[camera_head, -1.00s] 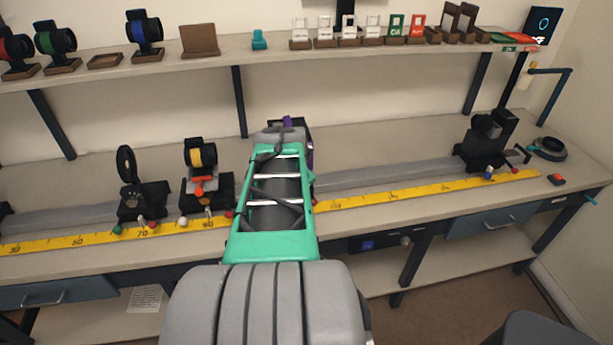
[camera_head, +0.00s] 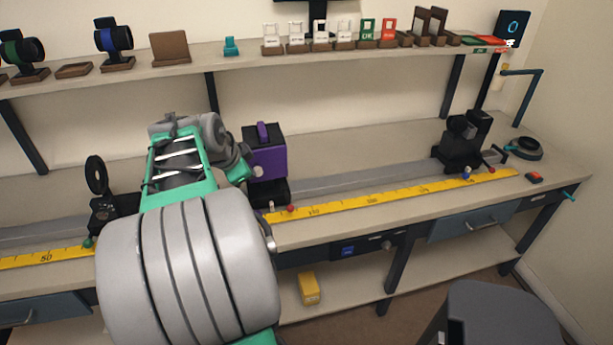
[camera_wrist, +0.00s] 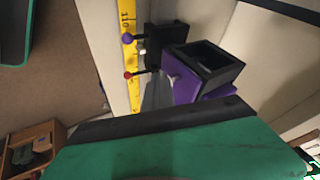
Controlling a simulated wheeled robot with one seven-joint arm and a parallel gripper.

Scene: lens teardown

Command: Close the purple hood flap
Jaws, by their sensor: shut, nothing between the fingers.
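The purple hood (camera_head: 268,163) is a dark box with a purple face, standing upright on the bench rail. A small purple tab (camera_head: 263,132) sticks up from its top, and a pale knob shows low on the purple face. In the wrist view, the purple hood (camera_wrist: 193,84) shows a black-rimmed opening with a dark inside. I cannot tell which panel is the flap or how far it is swung. My gripper (camera_head: 240,167) is just left of the hood, mostly hidden by my arm. In the wrist view, my gripper (camera_wrist: 165,122) is shut and empty, its dark edge overlapping the hood's lower part.
A yellow ruler (camera_head: 390,195) runs along the bench front. A black round mount (camera_head: 97,177) stands left, a dark device (camera_head: 463,142) right on the rail. A shelf (camera_head: 340,52) with several small parts is above. The rail between hood and device is clear.

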